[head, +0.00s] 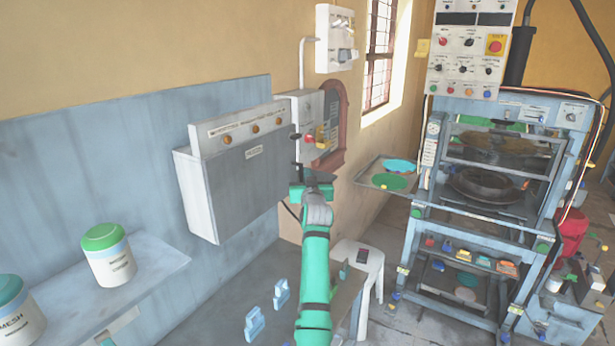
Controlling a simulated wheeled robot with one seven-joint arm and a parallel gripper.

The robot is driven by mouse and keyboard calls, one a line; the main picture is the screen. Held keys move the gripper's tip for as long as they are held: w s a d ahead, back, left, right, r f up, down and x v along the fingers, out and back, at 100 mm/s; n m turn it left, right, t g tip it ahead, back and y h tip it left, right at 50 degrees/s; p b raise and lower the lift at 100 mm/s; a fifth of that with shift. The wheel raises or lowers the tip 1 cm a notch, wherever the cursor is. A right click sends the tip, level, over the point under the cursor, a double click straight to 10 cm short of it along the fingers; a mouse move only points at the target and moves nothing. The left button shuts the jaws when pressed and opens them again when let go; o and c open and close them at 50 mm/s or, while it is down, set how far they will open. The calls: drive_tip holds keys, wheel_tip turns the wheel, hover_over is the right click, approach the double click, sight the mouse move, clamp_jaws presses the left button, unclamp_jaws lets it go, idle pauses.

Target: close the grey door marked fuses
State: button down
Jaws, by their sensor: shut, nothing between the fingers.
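The grey door (250,185) is the broad front panel of a white wall box (195,200) on the left wall. A small label (254,152) sits high on it, too small to read surely. Its right edge stands close to my gripper; I cannot tell how far the door is from its frame. My gripper (301,168), at the end of my green arm, is beside that right edge, shut and empty. I cannot tell whether it touches the door.
A strip with orange knobs (240,132) runs above the door. A grey switch box (318,120) is on the wall behind my gripper. The press (490,180) stands right; a white stool (362,255) is between.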

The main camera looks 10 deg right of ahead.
drive_tip(key=s+d, duration=0.9)
drive_tip(key=s, duration=0.1)
drive_tip(key=shift+d, duration=0.3)
